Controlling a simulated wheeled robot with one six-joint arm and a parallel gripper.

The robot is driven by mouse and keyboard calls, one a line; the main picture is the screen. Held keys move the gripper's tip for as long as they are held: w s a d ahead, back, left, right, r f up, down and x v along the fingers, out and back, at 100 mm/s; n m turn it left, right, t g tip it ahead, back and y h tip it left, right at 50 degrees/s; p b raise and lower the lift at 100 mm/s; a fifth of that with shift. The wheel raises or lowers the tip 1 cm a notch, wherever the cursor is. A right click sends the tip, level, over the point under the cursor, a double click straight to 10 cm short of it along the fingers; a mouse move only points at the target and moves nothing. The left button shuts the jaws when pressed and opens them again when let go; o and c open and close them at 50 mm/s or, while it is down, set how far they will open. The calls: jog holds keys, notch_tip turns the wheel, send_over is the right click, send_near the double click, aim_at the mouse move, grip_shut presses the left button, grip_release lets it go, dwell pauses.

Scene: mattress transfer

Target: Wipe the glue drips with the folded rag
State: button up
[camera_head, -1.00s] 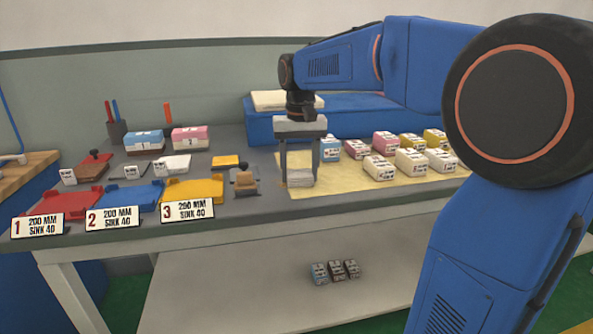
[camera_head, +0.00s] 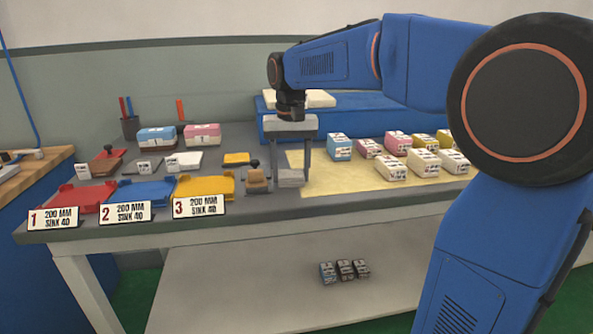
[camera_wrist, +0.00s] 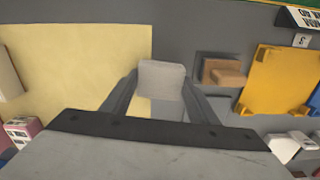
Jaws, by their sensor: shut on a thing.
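My gripper (camera_head: 291,170) is shut on a pale grey-white folded block, which looks like the folded rag (camera_head: 291,179). The rag also shows between the fingers in the wrist view (camera_wrist: 161,79). It is low over the left edge of the yellow sheet (camera_head: 350,186), partly over the sheet and partly over the grey bench (camera_head: 240,209). I cannot tell if it touches the surface. I cannot make out any glue drips; some may be hidden under the rag or too small to see.
A wooden-handled block (camera_head: 257,180) stands close left of the rag. Further left are yellow (camera_head: 205,186), blue (camera_head: 145,192) and red (camera_head: 80,196) trays with numbered signs. Several colored blocks (camera_head: 424,162) stand right on the sheet. A blue mattress (camera_head: 350,112) lies behind.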

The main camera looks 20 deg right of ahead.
aim_at(310, 181)
jog(key=shift+w+a, duration=0.2)
jog(key=shift+a, duration=0.85)
jog(key=shift+d, duration=0.1)
jog(key=shift+s+d, duration=0.2)
jog(key=shift+d, duration=1)
jog(key=shift+s+d, duration=0.25)
jog(key=shift+d, duration=0.95)
jog(key=shift+s+d, duration=0.2)
jog(key=shift+d, duration=1)
jog(key=shift+r, duration=0.15)
jog(key=shift+r, duration=2.95)
jog(key=shift+r, duration=1.5)
